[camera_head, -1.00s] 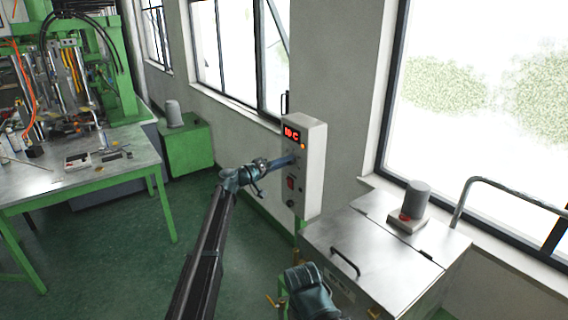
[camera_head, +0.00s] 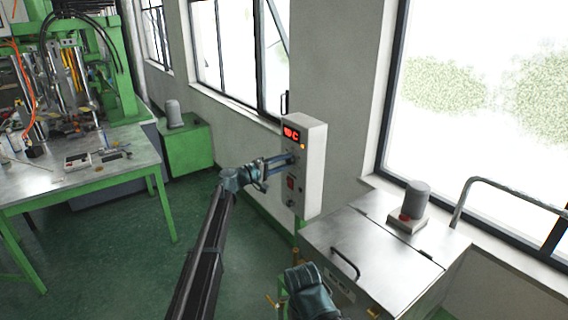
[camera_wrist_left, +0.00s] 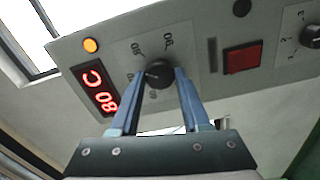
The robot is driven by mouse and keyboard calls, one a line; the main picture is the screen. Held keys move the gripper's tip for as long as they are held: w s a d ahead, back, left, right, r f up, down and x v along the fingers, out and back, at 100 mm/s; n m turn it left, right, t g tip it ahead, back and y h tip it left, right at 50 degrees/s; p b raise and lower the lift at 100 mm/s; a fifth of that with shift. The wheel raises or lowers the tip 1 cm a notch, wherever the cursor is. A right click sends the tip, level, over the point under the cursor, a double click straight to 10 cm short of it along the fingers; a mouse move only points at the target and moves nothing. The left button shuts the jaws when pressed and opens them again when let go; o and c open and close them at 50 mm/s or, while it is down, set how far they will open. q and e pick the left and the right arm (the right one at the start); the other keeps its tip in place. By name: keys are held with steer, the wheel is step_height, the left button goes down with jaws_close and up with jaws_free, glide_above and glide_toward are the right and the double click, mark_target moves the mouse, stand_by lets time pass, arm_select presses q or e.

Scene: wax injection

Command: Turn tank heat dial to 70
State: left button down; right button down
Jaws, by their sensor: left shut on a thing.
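The tank heat dial (camera_wrist_left: 158,73) is a round black knob on the light grey control box (camera_head: 315,170). Numbers are printed around it, 90 among them. My left gripper (camera_wrist_left: 162,78) is shut on the dial, with one blue finger on each side of it. In the head view my left gripper (camera_head: 292,160) reaches the box front from the left, and its fingertips mostly cover the dial. The red display (camera_wrist_left: 97,91) beside the dial seems to read 80 C. It also shows in the head view (camera_head: 292,134), too small to read surely.
An orange lamp (camera_wrist_left: 91,45), a red switch (camera_wrist_left: 243,59) and another black dial (camera_wrist_left: 312,37) sit on the same panel. A metal tank (camera_head: 375,250) stands right of the box. A green-framed table (camera_head: 120,165) is at the left, with open floor between.

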arm_select(q)
steer(key=n, duration=0.5)
steer(key=shift+n, duration=0.4)
stand_by(0.5)
steer(key=shift+c, duration=1.9)
jaws_free()
steer(key=v, duration=1.4)
